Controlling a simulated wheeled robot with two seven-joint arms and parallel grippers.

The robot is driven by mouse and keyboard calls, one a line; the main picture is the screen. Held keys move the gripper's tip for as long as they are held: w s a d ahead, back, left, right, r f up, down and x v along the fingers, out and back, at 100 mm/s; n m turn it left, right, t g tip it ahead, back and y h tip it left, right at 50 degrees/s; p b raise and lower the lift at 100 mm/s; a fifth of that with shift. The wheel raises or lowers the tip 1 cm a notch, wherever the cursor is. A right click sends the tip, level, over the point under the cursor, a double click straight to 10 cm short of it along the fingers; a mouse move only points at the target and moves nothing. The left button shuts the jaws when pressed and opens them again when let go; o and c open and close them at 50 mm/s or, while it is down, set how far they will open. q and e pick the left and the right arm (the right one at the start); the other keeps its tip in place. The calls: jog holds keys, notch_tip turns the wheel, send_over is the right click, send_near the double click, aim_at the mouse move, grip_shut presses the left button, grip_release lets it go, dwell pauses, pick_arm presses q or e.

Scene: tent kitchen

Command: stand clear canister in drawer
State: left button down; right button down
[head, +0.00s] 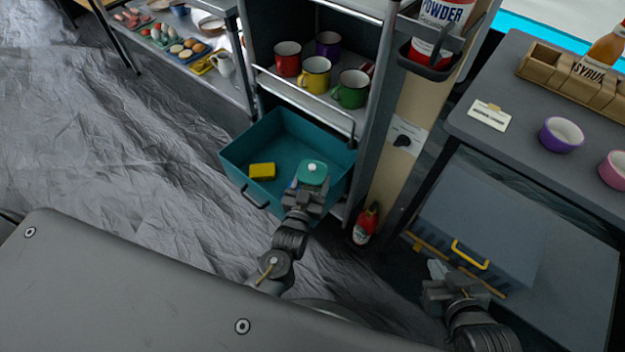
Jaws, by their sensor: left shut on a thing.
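The teal drawer (241,149) is pulled out low on the metal shelf unit. A yellow block (262,171) lies in it toward the left. My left gripper (306,186) is shut on the clear canister (314,173), which has a teal lid with a pale knob. From this view the canister is over the right part of the drawer; I cannot tell if its base touches the drawer floor, as the gripper hides it. My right gripper (440,279) is empty at the lower right, near a grey box with a yellow handle; its finger gap is unclear.
Red (287,58), yellow (315,75), green (351,89) and purple (328,45) mugs stand on the shelf above the drawer. A red bottle (365,224) stands right of the drawer. The grey box (480,225) is beside my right gripper. Floor left of the drawer is clear.

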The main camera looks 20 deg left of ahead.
pick_arm(q)
jog(key=shift+f, duration=0.25)
jog(key=shift+c, duration=1.6)
grip_release()
pick_arm(e)
jog(key=shift+w+a+r+t+y, duration=0.3)
jog(key=shift+w+a+r+t, duration=0.1)
jog(key=shift+a+r, duration=0.15)
pick_arm(q)
jog(key=shift+r, duration=0.1)
pick_arm(e)
jog(key=shift+d, duration=0.15)
pick_arm(q)
jog(key=shift+r+p, duration=0.35)
jog(key=shift+r, duration=0.3)
jog(key=s+p, duration=0.1)
jog(key=s, duration=1.1)
jog(key=shift+f, duration=0.2)
pick_arm(e)
jog(key=s+d+f+m+g+h, duration=0.1)
jog(key=s+d+f+g+h, duration=0.1)
jog(key=s+d+f+g, duration=0.2)
jog(key=shift+s+d+f+g+h, duration=0.3)
jog(key=shift+s+d+g, duration=0.15)
jog(key=shift+s, duration=0.45)
